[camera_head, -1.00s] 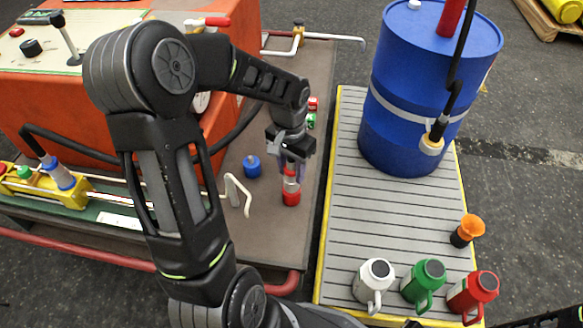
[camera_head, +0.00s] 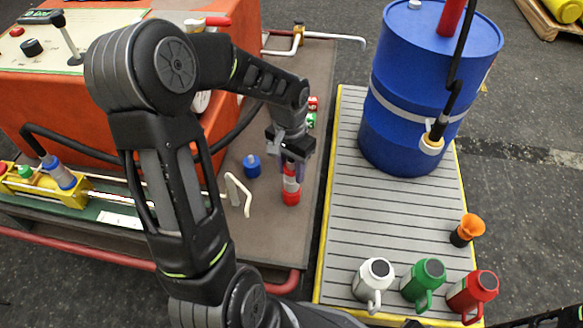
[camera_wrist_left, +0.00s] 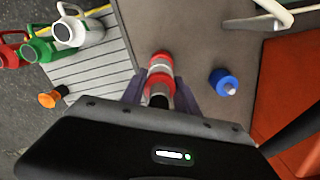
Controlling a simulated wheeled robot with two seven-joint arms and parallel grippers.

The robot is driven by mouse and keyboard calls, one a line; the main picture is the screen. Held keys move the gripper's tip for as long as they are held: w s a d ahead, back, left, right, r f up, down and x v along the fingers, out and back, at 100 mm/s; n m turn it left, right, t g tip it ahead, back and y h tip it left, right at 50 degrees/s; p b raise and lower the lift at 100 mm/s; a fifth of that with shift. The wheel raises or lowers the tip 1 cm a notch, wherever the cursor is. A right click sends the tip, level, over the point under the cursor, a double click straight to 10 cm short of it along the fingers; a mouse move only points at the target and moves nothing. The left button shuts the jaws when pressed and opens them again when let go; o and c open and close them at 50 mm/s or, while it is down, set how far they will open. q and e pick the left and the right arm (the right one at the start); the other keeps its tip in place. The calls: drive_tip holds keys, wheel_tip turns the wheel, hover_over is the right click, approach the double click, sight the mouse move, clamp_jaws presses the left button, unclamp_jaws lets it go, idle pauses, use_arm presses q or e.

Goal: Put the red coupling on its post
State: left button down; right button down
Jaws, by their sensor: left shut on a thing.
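The red coupling (camera_wrist_left: 160,79), a slim cylinder with red and silver bands and a dark near end, is between the fingers of my left gripper (camera_head: 290,163). The gripper is shut on it and points down at the brown table. Below the coupling stands the red post (camera_head: 291,198), with a red base, beyond the fingers in the left wrist view (camera_wrist_left: 159,60). Coupling and post look in line and close together. The fingers hide part of the coupling, and I cannot tell whether it is fully seated. My right gripper is not in view.
A blue post (camera_head: 252,165) and a white bent handle (camera_head: 238,193) stand left of the gripper. Small red and green fittings (camera_head: 311,120) are behind it. The grey platform (camera_head: 385,215) at right holds a blue drum (camera_head: 415,100) and several jugs (camera_head: 430,285).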

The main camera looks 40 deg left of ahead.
sight(291, 160)
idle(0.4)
use_arm(q)
drive_tip(key=shift+f+b, duration=0.35)
drive_tip(key=shift+f, duration=0.25)
idle(0.4)
drive_tip(key=c, duration=1.2)
unclamp_jaws()
wheel_tip(291, 160, up, 6)
drive_tip(key=p, duration=0.5)
drive_tip(key=shift+a+f, duration=0.1)
drive_tip(key=shift+a+r+p, duration=0.1)
drive_tip(key=shift+r+p, duration=2.1)
drive_tip(key=shift+r, duration=0.45)
